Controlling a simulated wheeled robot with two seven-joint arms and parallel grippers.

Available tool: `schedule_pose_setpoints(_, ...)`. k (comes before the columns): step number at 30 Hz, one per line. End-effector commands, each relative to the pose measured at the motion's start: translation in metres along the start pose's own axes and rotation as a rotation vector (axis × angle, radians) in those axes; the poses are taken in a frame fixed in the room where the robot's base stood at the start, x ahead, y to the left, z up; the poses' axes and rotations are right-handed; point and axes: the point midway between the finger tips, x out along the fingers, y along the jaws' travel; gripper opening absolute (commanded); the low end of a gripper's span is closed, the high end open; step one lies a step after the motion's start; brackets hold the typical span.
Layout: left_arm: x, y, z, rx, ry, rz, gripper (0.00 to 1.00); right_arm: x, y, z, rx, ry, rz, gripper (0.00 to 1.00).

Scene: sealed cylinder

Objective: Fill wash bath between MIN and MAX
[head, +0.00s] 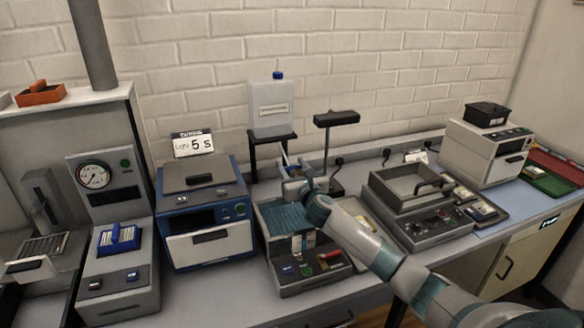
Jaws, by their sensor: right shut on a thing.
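The wash bath (281,216) is the open grey unit in the middle of the bench. Blue-teal liquid or lining shows in its basin; the level and any MIN and MAX marks are too small to read. A pale canister (271,104) with a blue cap stands on a dark raised stand behind it. My right gripper (288,172) is above the back of the bath, below and in front of the canister. It is shut on a small part there, seemingly the canister's tap, mostly hidden by the gripper. My left gripper is not in view.
A blue-and-white unit (203,222) stands left of the bath, with a number sign (192,144) behind. A dark-headed post (337,118) rises behind right.

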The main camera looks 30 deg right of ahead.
Motion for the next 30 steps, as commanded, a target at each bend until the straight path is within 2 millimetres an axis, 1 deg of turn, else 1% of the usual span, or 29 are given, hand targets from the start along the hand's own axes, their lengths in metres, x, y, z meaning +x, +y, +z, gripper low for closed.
schedule_pose_setpoints(4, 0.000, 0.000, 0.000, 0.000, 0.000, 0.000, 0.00, 0.000, -0.001, -0.001, 0.000, 0.002, -0.001, 0.28)
schedule_pose_setpoints(5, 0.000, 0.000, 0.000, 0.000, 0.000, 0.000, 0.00, 0.000, -0.001, -0.001, 0.000, 0.002, -0.001, 0.52)
schedule_pose_setpoints(6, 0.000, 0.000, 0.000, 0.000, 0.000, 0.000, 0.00, 0.000, -0.001, -0.001, 0.000, 0.002, 0.000, 0.62)
schedule_pose_setpoints(7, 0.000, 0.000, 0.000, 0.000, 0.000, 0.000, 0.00, 0.000, -0.001, -0.001, 0.000, 0.002, 0.000, 0.69)
schedule_pose_setpoints(20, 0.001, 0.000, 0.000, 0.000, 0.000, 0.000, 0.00, -0.002, -0.001, -0.001, 0.000, 0.001, 0.001, 0.69)
schedule_pose_setpoints(26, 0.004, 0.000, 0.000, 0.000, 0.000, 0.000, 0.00, -0.015, -0.001, -0.001, -0.002, 0.000, 0.002, 0.69)
schedule_pose_setpoints(30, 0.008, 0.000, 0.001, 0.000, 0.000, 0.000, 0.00, -0.032, 0.000, -0.002, -0.002, 0.001, 0.003, 0.69)
